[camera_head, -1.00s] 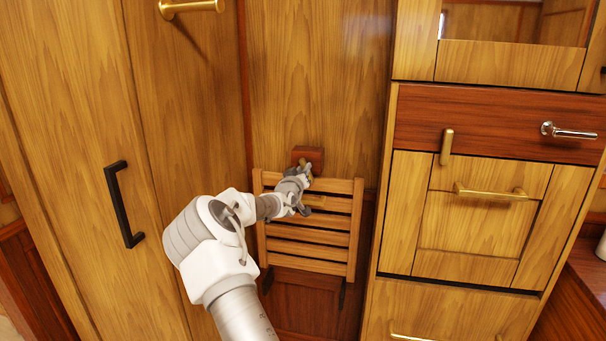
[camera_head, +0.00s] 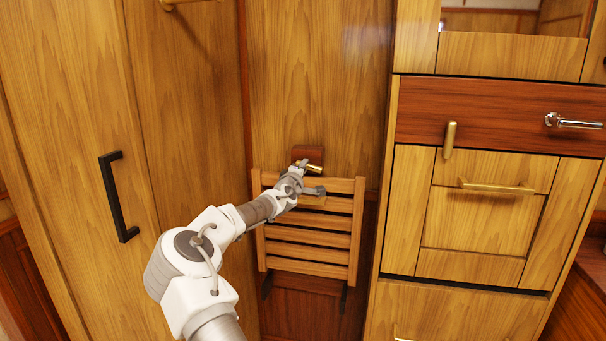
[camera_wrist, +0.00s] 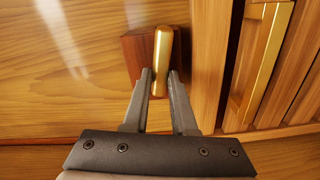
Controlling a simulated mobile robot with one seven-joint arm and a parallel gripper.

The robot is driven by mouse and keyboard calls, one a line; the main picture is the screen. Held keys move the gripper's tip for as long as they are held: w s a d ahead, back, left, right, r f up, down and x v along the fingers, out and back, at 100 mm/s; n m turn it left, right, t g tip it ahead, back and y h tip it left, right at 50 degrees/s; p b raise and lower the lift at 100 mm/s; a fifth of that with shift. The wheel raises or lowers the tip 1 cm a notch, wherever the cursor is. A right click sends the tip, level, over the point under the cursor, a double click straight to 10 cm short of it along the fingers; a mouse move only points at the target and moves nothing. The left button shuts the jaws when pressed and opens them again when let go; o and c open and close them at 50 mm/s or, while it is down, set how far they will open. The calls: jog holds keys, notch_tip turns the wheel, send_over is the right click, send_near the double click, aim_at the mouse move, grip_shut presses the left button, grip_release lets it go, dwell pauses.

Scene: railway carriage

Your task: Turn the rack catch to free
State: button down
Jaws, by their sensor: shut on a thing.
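The brass rack catch (camera_head: 315,168) is a short bar on a dark red-brown wooden block (camera_head: 308,153) on the panel. It points to the right, close to level, in the head view. The slatted wooden rack (camera_head: 308,240) stands folded up against the panel just below. My gripper (camera_head: 312,177) is at the catch. In the wrist view my gripper (camera_wrist: 160,77) has one finger on each side of the brass catch (camera_wrist: 162,50) and is shut on its lower part. The wooden block (camera_wrist: 137,52) shows behind it. My wrist hides the rack's upper left part in the head view.
A tall cupboard door with a black handle (camera_head: 117,197) is at left. At right a cabinet has a brass upright latch (camera_head: 449,139), a brass bar handle (camera_head: 497,186) and a silver lever (camera_head: 573,121). The panel above the catch is clear.

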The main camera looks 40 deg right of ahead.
jog(key=shift+n+b, duration=0.45)
jog(key=shift+n, duration=0.75)
jog(key=c, duration=0.7)
grip_release()
jog(key=p+v, duration=0.1)
jog(key=v, duration=1.6)
jog(key=shift+s+a+p, duration=0.1)
jog(key=shift+s+p, duration=0.1)
jog(key=shift+p, duration=0.1)
